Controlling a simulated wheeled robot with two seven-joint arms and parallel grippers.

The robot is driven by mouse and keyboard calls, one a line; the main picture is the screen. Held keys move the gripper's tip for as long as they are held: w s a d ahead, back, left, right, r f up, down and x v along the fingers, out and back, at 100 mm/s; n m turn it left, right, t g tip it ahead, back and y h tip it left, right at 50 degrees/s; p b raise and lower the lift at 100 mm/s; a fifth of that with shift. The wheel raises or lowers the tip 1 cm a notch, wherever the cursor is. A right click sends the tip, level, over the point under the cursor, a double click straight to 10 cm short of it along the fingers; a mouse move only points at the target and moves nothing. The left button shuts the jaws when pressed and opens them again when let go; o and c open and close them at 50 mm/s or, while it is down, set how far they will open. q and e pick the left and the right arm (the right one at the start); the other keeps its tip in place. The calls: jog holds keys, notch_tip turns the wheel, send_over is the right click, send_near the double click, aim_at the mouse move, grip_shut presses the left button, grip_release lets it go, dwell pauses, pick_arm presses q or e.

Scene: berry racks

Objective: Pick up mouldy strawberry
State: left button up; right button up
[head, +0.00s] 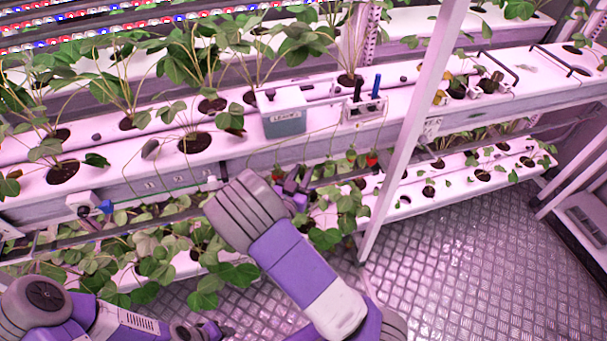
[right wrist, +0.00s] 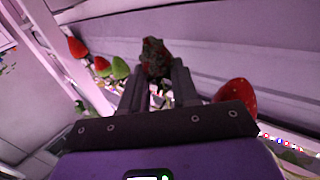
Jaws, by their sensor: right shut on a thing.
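The mouldy strawberry (right wrist: 154,57) is dark red with grey-green patches. In the right wrist view it sits between the fingertips of my right gripper (right wrist: 157,80), which is shut on it. In the head view my right gripper (head: 293,188) is at the front edge of the planted gutter, partly hidden by my wrist, and I cannot make out the mouldy berry there. My left gripper (head: 203,330) is low at the bottom left of the head view, by the lower leaves; its fingers are too unclear to tell their state.
A red strawberry (right wrist: 236,95) hangs close to the right of my right gripper. A grey labelled box (head: 284,117) stands on the gutter. A white post (head: 412,130) rises right of my arm.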

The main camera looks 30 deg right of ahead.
jog(key=shift+r, duration=0.1)
jog(key=shift+r, duration=0.25)
jog(key=v, duration=0.6)
jog(key=p+v, duration=0.1)
jog(key=v, duration=0.5)
jog(key=p+v, duration=0.1)
jog(key=v, duration=0.5)
jog(key=shift+r, duration=0.35)
jog(key=shift+s+a, duration=0.2)
jog(key=shift+s, duration=0.6)
jog(key=shift+s+a, duration=0.2)
jog(key=shift+s, duration=0.6)
jog(key=shift+s+a, duration=0.25)
jog(key=shift+s, duration=0.55)
